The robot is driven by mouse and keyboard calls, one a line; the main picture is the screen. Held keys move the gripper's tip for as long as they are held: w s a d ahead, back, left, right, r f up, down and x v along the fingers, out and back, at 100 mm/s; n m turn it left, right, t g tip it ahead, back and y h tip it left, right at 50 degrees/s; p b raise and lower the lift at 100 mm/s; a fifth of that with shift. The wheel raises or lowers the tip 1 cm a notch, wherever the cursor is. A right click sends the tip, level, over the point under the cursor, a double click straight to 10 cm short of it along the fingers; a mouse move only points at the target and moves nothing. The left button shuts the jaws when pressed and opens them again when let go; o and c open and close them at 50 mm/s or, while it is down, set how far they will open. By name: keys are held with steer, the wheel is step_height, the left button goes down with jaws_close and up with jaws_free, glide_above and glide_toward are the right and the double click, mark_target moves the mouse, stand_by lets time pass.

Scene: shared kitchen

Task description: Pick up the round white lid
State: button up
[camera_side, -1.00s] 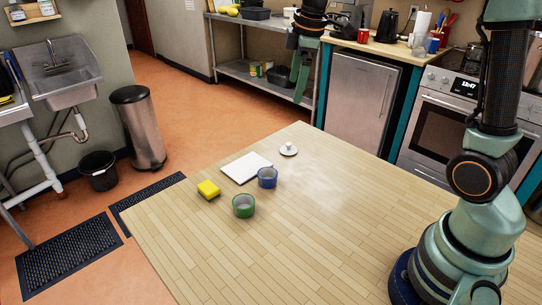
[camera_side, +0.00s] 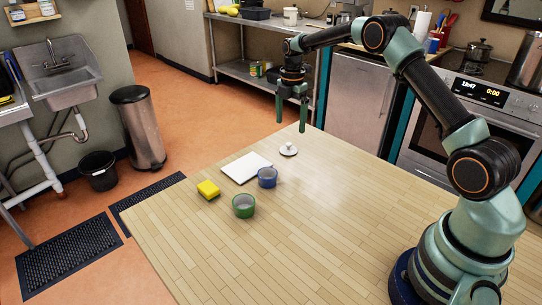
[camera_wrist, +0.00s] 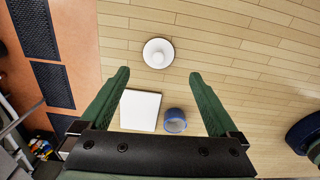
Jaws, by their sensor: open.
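The round white lid (camera_side: 289,149) lies on the wooden table near its far edge, with a small knob on top. In the wrist view the lid (camera_wrist: 158,53) lies beyond the fingertips, near the middle between them. My gripper (camera_side: 292,129) hangs above the lid with its fingers pointing down. It is open and empty, and the fingers are well apart in the wrist view (camera_wrist: 158,72). The gripper does not appear to touch the lid.
Near the lid are a white square board (camera_side: 246,167), a blue cup (camera_side: 267,177), a green cup (camera_side: 243,206) and a yellow sponge (camera_side: 208,189). The right and near parts of the wooden table (camera_side: 320,230) are clear.

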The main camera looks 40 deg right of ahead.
mark_target(289, 143)
step_height(289, 143, down, 9)
steer(key=shift+w+r, duration=0.1)
stand_by(0.4)
steer(key=c, duration=1.2)
